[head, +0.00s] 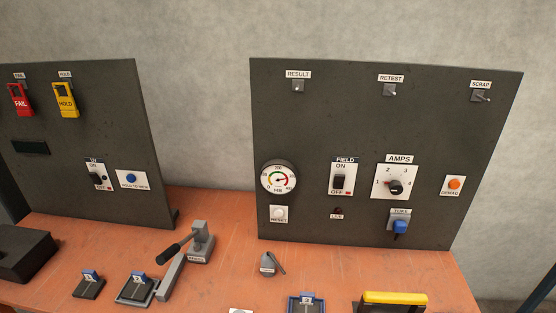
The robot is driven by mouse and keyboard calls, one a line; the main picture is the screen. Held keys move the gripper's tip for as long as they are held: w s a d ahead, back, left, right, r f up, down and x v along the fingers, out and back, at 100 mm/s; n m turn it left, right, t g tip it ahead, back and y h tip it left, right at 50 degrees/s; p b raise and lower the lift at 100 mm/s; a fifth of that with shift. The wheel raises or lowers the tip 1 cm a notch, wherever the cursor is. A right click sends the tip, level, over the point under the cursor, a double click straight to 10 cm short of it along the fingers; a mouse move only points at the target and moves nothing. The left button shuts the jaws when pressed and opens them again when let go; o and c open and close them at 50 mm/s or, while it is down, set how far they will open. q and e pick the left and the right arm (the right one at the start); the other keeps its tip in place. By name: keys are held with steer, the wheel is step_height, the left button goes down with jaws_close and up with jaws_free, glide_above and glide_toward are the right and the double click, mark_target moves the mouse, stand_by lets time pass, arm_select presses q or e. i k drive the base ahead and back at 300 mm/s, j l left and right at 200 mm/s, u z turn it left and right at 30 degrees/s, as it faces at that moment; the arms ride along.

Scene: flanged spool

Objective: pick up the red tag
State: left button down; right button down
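The red tag (20,101), marked FAIL, hangs on a hook under the FAIL label at the upper left of the left dark panel. A yellow tag (66,102), marked HOLD, hangs to its right under the HOLD label. The two tags are apart. Neither of my grippers shows in the head view.
The left panel (120,120) and right panel (430,110) stand on an orange bench (215,285). The right panel has empty hooks, a gauge (278,179) and switches. A lever device (199,245), small blue-topped blocks (89,283) and a dark box (22,250) occupy the bench.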

mark_target(22, 103)
steer(key=u, duration=1.45)
